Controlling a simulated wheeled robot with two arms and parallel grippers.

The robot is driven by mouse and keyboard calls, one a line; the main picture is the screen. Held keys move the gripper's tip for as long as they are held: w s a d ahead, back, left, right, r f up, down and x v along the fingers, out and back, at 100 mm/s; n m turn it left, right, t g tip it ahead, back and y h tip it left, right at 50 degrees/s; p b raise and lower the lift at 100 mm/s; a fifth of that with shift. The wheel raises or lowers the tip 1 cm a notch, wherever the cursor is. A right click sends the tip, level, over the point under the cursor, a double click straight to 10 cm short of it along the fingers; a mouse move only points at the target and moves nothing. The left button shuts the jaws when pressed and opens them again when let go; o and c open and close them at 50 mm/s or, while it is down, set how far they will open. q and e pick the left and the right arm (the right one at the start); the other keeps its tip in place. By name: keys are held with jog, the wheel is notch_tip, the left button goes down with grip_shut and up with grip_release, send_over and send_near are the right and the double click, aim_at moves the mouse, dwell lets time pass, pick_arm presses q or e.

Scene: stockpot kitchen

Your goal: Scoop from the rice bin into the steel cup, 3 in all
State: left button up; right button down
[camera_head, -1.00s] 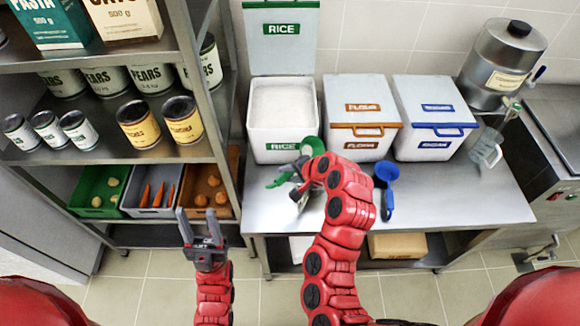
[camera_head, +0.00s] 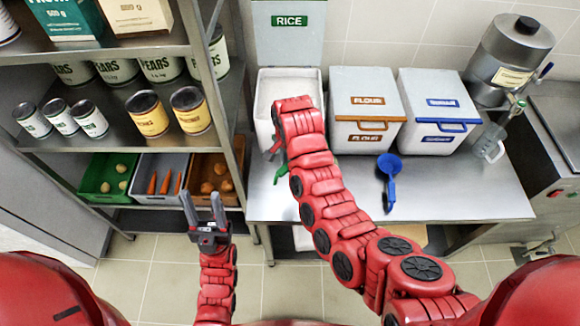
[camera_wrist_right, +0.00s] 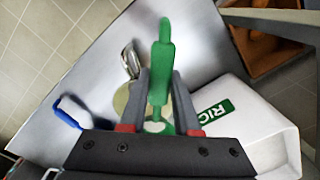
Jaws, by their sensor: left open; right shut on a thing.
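The rice bin (camera_head: 264,98) stands open on the steel table, its lid raised behind it. My right arm crosses in front of it and hides part of its opening. It also shows in the right wrist view (camera_wrist_right: 262,125). My right gripper (camera_wrist_right: 160,82) is shut on the handle of the green scoop (camera_wrist_right: 161,55); the scoop's bowl is mostly hidden. Green parts of the scoop (camera_head: 281,173) show beside my arm near the bin's front. A shiny metal piece (camera_wrist_right: 130,59), perhaps the steel cup, shows in the wrist view. My left gripper (camera_head: 201,195) is open and empty before the shelf.
The flour bin (camera_head: 365,100) and a blue-labelled bin (camera_head: 438,105) stand closed to the right. A blue scoop (camera_head: 390,178) lies on the table (camera_head: 460,190). A metal dispenser (camera_head: 507,60) stands at back right. The shelf (camera_head: 100,20) with cans and crates is on the left.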

notch_tip(320, 180, up, 4)
jog(key=p, duration=0.3)
jog(key=shift+r+p, duration=0.4)
jog(key=shift+r, duration=0.15)
